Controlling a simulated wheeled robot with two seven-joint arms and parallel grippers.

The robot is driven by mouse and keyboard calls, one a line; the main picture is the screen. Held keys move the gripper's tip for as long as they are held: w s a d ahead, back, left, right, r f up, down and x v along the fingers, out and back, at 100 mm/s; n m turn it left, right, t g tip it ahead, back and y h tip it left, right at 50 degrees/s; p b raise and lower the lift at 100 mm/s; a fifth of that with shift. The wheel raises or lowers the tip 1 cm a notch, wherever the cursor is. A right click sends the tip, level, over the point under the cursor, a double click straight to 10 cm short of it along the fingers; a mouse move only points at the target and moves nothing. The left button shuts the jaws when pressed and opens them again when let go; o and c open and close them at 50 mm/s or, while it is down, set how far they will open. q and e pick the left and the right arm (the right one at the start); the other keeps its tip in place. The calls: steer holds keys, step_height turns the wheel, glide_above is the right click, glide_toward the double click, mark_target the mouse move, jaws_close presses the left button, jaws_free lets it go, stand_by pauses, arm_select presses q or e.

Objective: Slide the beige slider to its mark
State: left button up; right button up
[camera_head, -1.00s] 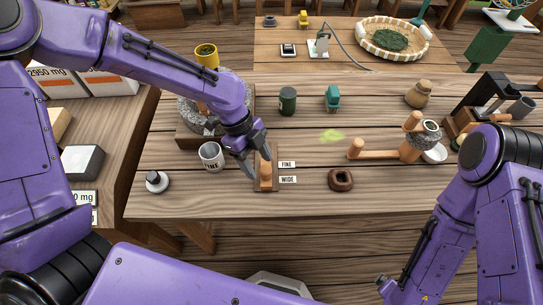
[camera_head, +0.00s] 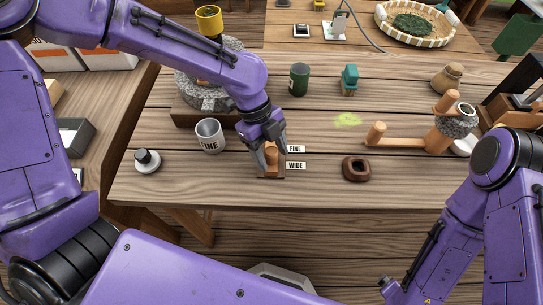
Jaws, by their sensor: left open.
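The beige slider (camera_head: 271,156) is a small peg-like knob on a brown base (camera_head: 271,174) near the table's front edge. A FINE label (camera_head: 296,149) and a WIDE label (camera_head: 296,165) lie just right of the base. The knob stands nearer the WIDE label. My left gripper (camera_head: 272,152) is open, pointing down, with its fingers to either side of the knob. Contact cannot be told. The gripper hides the far part of the base.
A mug (camera_head: 209,135) stands close left of my left gripper, with a stone mill (camera_head: 203,92) behind it. A dark ring-shaped block (camera_head: 356,169) lies to the right. A wooden handle (camera_head: 396,141) lies farther right. A green canister (camera_head: 299,79) stands behind.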

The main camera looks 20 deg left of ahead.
mark_target(271, 145)
arm_select(q)
steer(key=c, duration=1)
steer(key=shift+w+r, duration=0.1)
steer(key=shift+w, duration=0.15)
steer(key=shift+c, duration=0.2)
steer(key=shift+w+a+p, duration=0.2)
steer(key=shift+w+p, duration=0.15)
steer(key=shift+w, duration=0.35)
steer(key=shift+w+a+p, duration=0.25)
steer(key=shift+w+p, duration=0.1)
steer(key=shift+w, duration=0.35)
steer(key=shift+w+a+p, duration=0.2)
steer(key=shift+w+p, duration=0.15)
steer(key=shift+w, duration=0.35)
steer(key=o, duration=1.1)
steer(key=shift+o, duration=0.2)
steer(key=v, duration=1)
steer(key=shift+a+r, duration=0.2)
